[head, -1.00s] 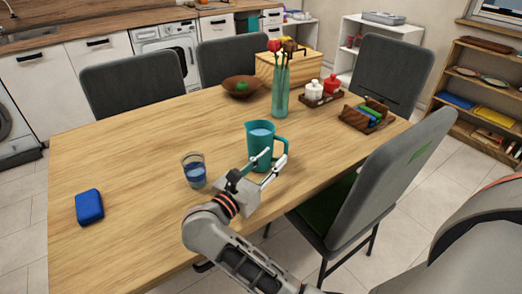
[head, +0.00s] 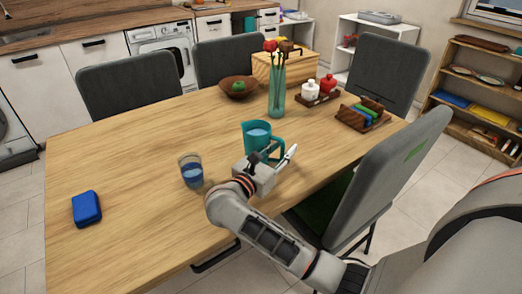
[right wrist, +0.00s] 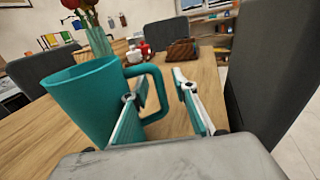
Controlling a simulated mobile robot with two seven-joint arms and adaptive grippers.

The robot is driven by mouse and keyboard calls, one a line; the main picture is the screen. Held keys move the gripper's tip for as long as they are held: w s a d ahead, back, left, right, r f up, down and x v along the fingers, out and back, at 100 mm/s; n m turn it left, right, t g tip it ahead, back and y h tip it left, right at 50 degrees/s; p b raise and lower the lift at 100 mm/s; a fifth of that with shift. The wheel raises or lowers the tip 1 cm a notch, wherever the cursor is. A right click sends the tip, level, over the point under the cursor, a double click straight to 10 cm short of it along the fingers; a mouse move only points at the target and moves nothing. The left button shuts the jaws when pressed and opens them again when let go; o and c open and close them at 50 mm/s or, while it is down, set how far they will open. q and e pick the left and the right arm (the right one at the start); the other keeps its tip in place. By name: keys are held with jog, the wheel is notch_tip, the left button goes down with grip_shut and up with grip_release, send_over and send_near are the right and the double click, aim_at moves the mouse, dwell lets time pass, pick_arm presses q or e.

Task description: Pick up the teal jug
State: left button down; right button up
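The teal jug (head: 256,134) stands upright on the wooden table, with pale blue liquid inside. My right gripper (head: 280,151) is at the jug's near right side, partly covering its lower part in the head view. In the right wrist view the jug (right wrist: 85,98) fills the left side, its handle facing right. The open fingers of my right gripper (right wrist: 160,82) appear on either side of the handle's outer bar. I cannot tell whether either finger touches it. My left gripper is not in view.
A glass of blue liquid (head: 191,171) stands left of the jug. A vase with flowers (head: 276,92) stands behind it. A grey chair (head: 390,165) is close on the right. A blue case (head: 87,208) lies far left. The table's left middle is clear.

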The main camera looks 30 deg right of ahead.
grip_shut()
jog(key=shift+r, duration=0.25)
